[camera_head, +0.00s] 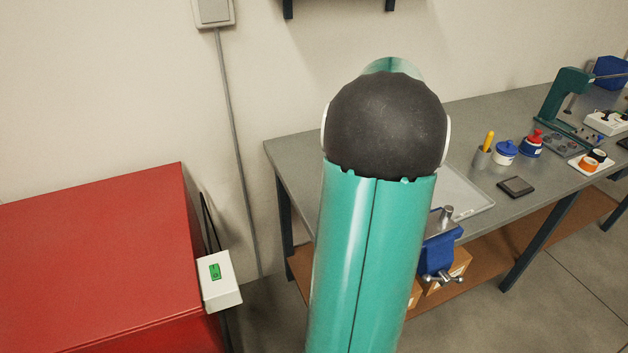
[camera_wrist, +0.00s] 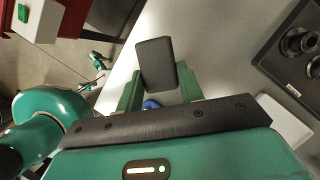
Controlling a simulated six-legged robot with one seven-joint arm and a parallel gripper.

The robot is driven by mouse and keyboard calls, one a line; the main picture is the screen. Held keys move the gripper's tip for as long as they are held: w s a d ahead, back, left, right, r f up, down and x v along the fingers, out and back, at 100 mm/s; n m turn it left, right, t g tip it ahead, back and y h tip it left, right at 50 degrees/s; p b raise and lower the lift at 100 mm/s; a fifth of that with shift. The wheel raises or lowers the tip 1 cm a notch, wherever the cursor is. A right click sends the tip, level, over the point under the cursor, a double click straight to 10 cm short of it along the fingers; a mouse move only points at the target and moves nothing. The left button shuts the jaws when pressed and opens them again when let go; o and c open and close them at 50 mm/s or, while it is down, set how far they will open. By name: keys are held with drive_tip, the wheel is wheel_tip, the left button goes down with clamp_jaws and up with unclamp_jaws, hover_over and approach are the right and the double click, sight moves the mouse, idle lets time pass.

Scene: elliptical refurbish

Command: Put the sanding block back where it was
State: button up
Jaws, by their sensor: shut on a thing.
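The sanding block appears to be the dark rectangular block (camera_wrist: 154,60) in the wrist view. My gripper (camera_wrist: 158,88) is shut on it, with one green finger at each side, and the block sticks out beyond the fingers. In the head view my own arm hides the gripper and the held block. A flat dark square pad (camera_head: 516,187) lies on the grey workbench (camera_head: 520,115) in the head view; I cannot tell what it is.
A blue vise (camera_head: 440,252) is at the bench's front edge beside a pale tray (camera_head: 466,195). Pots (camera_head: 505,152), an orange roll (camera_head: 587,164) and a green press (camera_head: 565,98) stand farther right. A red cabinet (camera_head: 95,255) with a white switch box (camera_head: 219,282) is at left.

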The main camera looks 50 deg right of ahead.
drive_tip(key=w+d+f, duration=0.2)
drive_tip(key=w+f, duration=0.2)
drive_tip(key=w, duration=0.3)
approach(312, 187)
drive_tip(key=shift+w+a+f, duration=0.25)
drive_tip(key=shift+w+f, duration=0.55)
drive_tip(key=shift+f, duration=0.15)
drive_tip(key=shift+w+d+f, duration=0.1)
drive_tip(key=shift+w+f, duration=0.05)
drive_tip(key=shift+f, duration=0.75)
drive_tip(key=shift+w+f, duration=0.15)
drive_tip(key=shift+f, duration=0.8)
drive_tip(key=shift+f, duration=0.15)
drive_tip(key=o, duration=1.2)
